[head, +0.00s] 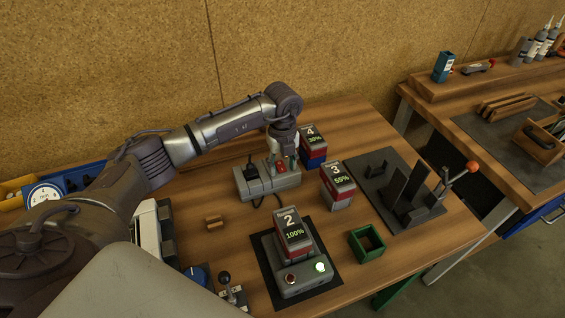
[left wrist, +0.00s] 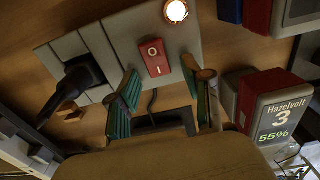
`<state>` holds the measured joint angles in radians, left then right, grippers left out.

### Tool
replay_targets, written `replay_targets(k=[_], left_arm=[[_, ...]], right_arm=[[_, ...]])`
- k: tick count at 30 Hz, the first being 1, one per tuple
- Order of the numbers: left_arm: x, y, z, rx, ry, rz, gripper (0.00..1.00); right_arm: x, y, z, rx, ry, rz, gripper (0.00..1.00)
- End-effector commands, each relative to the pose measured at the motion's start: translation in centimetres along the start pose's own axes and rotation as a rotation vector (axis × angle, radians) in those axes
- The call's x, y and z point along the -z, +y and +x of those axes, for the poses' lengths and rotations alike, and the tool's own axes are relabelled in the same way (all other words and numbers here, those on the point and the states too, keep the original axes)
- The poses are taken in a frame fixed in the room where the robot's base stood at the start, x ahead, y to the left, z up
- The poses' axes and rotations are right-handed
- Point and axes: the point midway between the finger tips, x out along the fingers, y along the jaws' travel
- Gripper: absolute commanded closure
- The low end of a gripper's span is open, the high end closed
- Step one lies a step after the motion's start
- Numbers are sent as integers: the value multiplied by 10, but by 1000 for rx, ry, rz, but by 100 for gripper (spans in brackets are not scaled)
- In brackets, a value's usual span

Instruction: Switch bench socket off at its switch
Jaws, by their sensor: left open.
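The bench socket (head: 252,190) is a grey block on the wooden bench, with a black plug (head: 252,172) in its left part. The plug also shows in the left wrist view (left wrist: 80,78). Its red rocker switch (left wrist: 154,58) is marked O and I, and a lamp (left wrist: 176,10) beyond it glows. My left gripper (head: 283,155) points down over the right part of the socket. In the left wrist view its green-padded fingers (left wrist: 160,82) are open and empty, either side of the line to the switch. I cannot tell whether they touch it. My right gripper is not in view.
Battery 4 (head: 313,140) and battery 3 (head: 338,180) stand close right of the socket. A green box (head: 367,243) and black stand (head: 410,200) are further right.

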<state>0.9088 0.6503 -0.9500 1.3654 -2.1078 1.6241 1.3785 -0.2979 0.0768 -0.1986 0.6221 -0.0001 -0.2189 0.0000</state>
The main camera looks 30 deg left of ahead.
Motion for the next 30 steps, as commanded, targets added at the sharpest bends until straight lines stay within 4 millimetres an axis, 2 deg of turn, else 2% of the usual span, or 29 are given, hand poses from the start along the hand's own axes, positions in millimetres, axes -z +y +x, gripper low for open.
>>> replay_targets(k=[4,5,13,19,25,30], left_arm=[[0,0,0,0,0,0,50],[0,0,0,0,0,0,53],[0,0,0,0,0,0,98],[-2,0,0,-1,29,-4,100],[-7,0,0,-3,189,-7,100],[-8,0,-3,0,258,-2,100]], right_arm=[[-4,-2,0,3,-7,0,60],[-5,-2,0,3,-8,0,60],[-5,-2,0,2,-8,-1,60],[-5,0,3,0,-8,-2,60],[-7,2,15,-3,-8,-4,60],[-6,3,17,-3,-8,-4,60]])
